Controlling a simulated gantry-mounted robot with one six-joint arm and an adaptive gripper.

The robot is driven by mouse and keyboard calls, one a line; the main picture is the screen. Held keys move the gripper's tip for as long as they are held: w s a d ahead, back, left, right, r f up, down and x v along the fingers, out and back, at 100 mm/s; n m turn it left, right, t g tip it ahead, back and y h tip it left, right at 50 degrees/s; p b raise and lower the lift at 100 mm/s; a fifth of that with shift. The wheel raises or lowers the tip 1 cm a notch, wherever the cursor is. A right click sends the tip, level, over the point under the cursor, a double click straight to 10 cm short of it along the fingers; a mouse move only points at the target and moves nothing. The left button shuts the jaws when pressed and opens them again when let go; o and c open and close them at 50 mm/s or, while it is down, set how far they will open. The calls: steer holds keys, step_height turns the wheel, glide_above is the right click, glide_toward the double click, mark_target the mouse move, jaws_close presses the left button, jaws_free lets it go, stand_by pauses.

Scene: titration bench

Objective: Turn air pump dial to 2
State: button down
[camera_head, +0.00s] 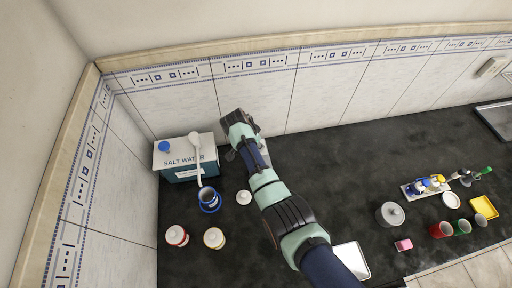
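My gripper (234,153) is at the back of the bench, just right of the salt water box (193,172). It is small and mostly hidden under my arm, so I cannot tell whether its fingers are open or shut, or whether they touch anything. I cannot make out an air pump or a numbered dial in this view. It may be hidden behind my arm, but I cannot tell.
A blue cap (164,147) and a white tube (196,155) are on the box. The tube reaches down to a blue cup (208,199). A small white item (244,197) and two lidded jars stand nearby. A grey lidded pot (390,214) stands right. The back middle is clear.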

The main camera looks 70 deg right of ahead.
steer(key=m+b, duration=0.3)
steer(key=shift+f+g+y, duration=0.25)
steer(key=shift+g+y, duration=0.05)
steer(key=shift+g, duration=0.1)
steer(key=shift+r+m+g+b, duration=0.15)
steer(key=shift+m+g+b, duration=0.15)
steer(key=shift+m+b, duration=0.4)
steer(key=c, duration=0.8)
jaws_free()
steer(key=shift+r, duration=0.1)
steer(key=v, duration=1.2)
steer(key=shift+d, duration=0.2)
